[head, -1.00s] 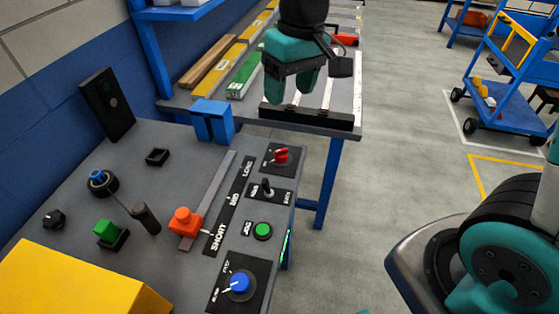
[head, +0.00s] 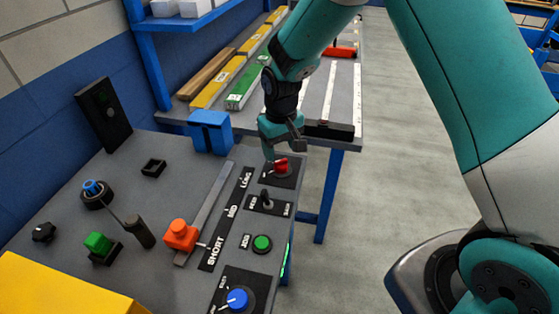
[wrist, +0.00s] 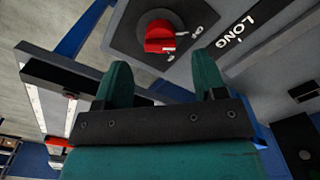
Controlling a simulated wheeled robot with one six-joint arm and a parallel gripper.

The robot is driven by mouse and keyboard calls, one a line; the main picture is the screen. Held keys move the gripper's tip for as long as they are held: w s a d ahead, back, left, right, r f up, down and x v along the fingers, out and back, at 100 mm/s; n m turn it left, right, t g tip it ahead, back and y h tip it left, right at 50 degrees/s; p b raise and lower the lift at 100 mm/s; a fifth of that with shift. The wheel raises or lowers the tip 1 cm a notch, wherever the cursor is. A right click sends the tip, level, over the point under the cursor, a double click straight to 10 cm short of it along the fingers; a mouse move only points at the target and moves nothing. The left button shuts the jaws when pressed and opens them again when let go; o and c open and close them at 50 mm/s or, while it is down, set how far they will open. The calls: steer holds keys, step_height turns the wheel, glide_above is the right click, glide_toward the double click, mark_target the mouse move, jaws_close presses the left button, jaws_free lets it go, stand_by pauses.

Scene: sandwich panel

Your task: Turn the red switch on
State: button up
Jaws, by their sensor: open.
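The red switch (head: 281,166) is a rotary knob on a black plate at the far right corner of the grey panel. In the wrist view the red switch (wrist: 160,38) shows just beyond my fingertips, with small white markings on its plate to its right. My gripper (head: 272,156) is at the switch in the head view, just above and left of it. In the wrist view my gripper (wrist: 160,75) has its two teal fingers apart with nothing between them. The knob appears in front of the gap; I cannot tell whether the fingers touch it.
Close by on the panel (head: 150,190) are a small black toggle (head: 266,199), a green button (head: 262,243), a blue knob (head: 238,299) and an orange slider (head: 180,235). A blue block (head: 209,132) stands at the back edge. A workbench with coloured bars lies behind.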

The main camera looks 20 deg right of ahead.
mark_target(280, 162)
step_height(280, 162, down, 5)
steer(key=shift+f, duration=0.2)
steer(key=shift+w, duration=0.1)
steer(key=shift+a, duration=0.1)
steer(key=c, duration=0.9)
